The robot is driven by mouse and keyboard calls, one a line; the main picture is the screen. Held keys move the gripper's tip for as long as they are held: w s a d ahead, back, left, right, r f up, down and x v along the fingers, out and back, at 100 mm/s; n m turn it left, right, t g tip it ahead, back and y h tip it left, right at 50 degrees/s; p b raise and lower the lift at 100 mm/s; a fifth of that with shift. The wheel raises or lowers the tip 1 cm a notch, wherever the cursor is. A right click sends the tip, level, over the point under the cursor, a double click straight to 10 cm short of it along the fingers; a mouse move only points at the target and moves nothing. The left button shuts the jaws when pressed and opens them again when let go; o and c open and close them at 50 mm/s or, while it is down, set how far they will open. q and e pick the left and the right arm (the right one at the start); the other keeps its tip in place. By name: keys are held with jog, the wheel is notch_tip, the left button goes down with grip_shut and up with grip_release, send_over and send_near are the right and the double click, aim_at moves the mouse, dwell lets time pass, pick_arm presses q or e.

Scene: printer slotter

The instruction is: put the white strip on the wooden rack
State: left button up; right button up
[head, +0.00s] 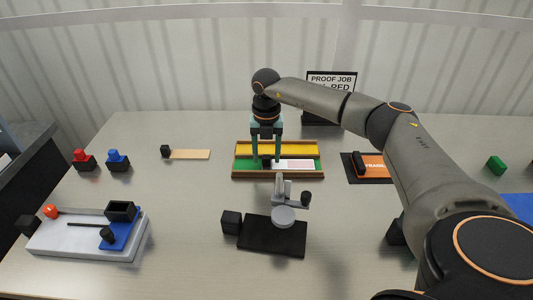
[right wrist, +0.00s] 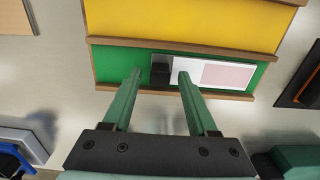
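The wooden rack (head: 297,177) stands mid-table with a yellow back section and a green front section; it also shows in the right wrist view (right wrist: 160,45). The white strip (head: 294,164), with a pale pink panel and a black block at its left end, lies in the green section; it also shows in the right wrist view (right wrist: 194,67). My right gripper (head: 266,162) is over the rack, its green fingers apart on either side of the black block (right wrist: 160,70). Contact with the block is not visible. My left gripper is not in view.
An orange strip (head: 373,167) lies on a dark plate to the right, a tan strip (head: 190,154) to the left. A stamp-like device (head: 283,215) stands in front. Red and blue blocks (head: 118,160) are far left.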

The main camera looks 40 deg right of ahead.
notch_tip(320, 180, up, 12)
jog(key=shift+r, duration=0.2)
dwell(0.4)
dwell(0.5)
